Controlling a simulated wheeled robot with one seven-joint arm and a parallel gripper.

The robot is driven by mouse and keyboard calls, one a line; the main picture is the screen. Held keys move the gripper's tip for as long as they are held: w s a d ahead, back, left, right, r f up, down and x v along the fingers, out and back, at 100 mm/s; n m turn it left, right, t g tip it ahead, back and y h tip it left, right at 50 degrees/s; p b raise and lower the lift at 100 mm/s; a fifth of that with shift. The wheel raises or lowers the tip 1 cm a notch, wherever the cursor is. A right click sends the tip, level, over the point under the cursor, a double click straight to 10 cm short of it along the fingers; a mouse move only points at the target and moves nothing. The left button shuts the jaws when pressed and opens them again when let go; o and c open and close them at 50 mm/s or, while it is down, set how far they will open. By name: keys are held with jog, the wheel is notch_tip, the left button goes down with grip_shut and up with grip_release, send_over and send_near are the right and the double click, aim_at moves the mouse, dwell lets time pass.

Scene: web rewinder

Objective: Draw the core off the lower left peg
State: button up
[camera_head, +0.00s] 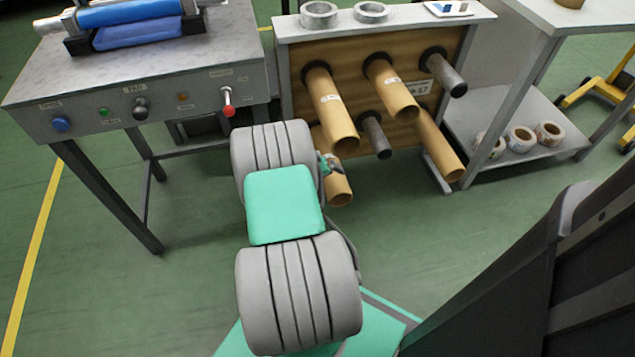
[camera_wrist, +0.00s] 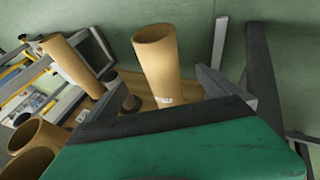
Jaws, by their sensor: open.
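The lower left core (camera_head: 339,187) is a brown cardboard tube on the lower left peg, partly hidden behind my arm in the head view. In the wrist view the same core (camera_wrist: 158,60) rises in front of my gripper's palm, its open end facing up in the picture and a white label low on its side. The peg inside it is hidden. My gripper (camera_head: 331,163) is open and close to this core. I cannot tell whether a finger touches it.
Cores sit on the upper left (camera_head: 331,110), upper middle (camera_head: 391,90) and lower right (camera_head: 438,145) pegs. The upper right (camera_head: 445,74) and lower middle (camera_head: 374,136) pegs are bare. A grey machine table (camera_head: 190,75) stands left. The floor in front is clear.

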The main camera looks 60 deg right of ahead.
aim_at(332, 182)
jog(key=b+x, duration=0.6)
jog(key=x, duration=0.1)
jog(key=b+x, duration=0.3)
jog(key=b, duration=0.1)
jog(key=shift+f, duration=0.5)
jog(key=shift+s+d+f+b, duration=0.1)
jog(key=shift+d+f+b, duration=0.2)
jog(key=shift+d+b, duration=0.1)
jog(key=shift+c, duration=0.2)
jog(key=c, duration=1.9)
jog(key=shift+r, duration=0.1)
jog(key=shift+r+p, duration=0.15)
jog(key=shift+p, duration=0.25)
